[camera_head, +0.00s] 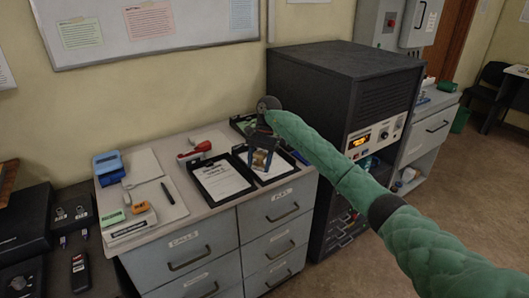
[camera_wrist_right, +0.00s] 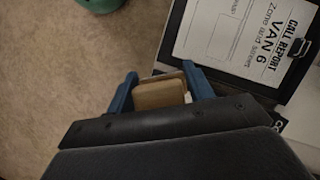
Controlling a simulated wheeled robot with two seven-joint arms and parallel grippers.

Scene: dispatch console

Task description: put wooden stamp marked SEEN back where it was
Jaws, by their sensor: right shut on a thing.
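My right gripper (camera_head: 261,158) is shut on a wooden stamp (camera_head: 260,161), which hangs between its fingers above the right end of the counter, in front of a black tray with paper. In the right wrist view the stamp (camera_wrist_right: 160,95) shows as a tan wooden block between the two blue fingers (camera_wrist_right: 160,90). Its SEEN marking cannot be read in either view. My left gripper is not in view.
A black tray (camera_head: 196,179) holds a printed sheet; the wrist view shows a CALL REPORT VAN 6 sheet (camera_wrist_right: 235,35). A red-handled item (camera_head: 195,151) lies behind. A dark equipment cabinet (camera_head: 330,95) stands right. Blue (camera_head: 108,166) and orange (camera_head: 140,207) items lie left.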

